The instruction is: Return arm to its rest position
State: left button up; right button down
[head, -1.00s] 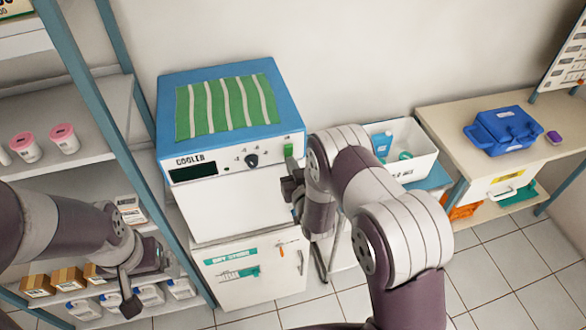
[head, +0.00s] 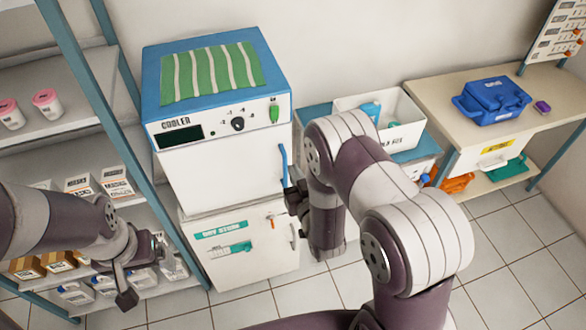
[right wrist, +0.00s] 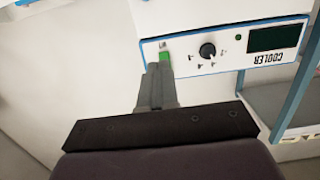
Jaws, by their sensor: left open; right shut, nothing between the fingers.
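My right arm bends in the middle of the head view. Its gripper (head: 296,198) is shut and empty, beside the right edge of the cooler (head: 222,170), just below the blue door handle (head: 283,165). In the right wrist view the shut fingers (right wrist: 160,78) point toward the cooler's panel (right wrist: 225,48), and their tips appear close to the green switch (right wrist: 165,57). I cannot tell whether they touch anything. My left gripper (head: 145,280) is open and empty, in front of the shelf at lower left. The cooler door looks closed.
A shelf rack (head: 75,130) with cups and boxes stands on the left. A white cabinet (head: 250,265) is under the cooler. On the right are a white bin (head: 402,135) and a bench (head: 440,92) with a blue case (head: 490,101). Tiled floor (head: 500,265) is open at lower right.

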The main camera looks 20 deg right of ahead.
jog(key=s+f+g+b, duration=0.1)
jog(key=s+f+g, duration=0.9)
jog(key=g, duration=0.2)
pick_arm(q)
jog(key=f+b, duration=0.2)
jog(key=f, duration=0.1)
jog(key=f+b, duration=0.1)
jog(key=f, duration=0.1)
jog(key=shift+w+b, duration=0.35)
jog(key=shift+w, duration=0.05)
pick_arm(e)
jog(key=s+d+r+g, duration=0.2)
jog(key=s+r, duration=0.5)
jog(key=r, duration=0.5)
jog(key=shift+s+d+g+h, duration=0.25)
jog(key=shift+s+g+h, duration=0.05)
jog(key=shift+g, duration=0.3)
pick_arm(q)
jog(key=shift+s+r, duration=0.1)
pick_arm(e)
jog(key=shift+s+r, duration=0.1)
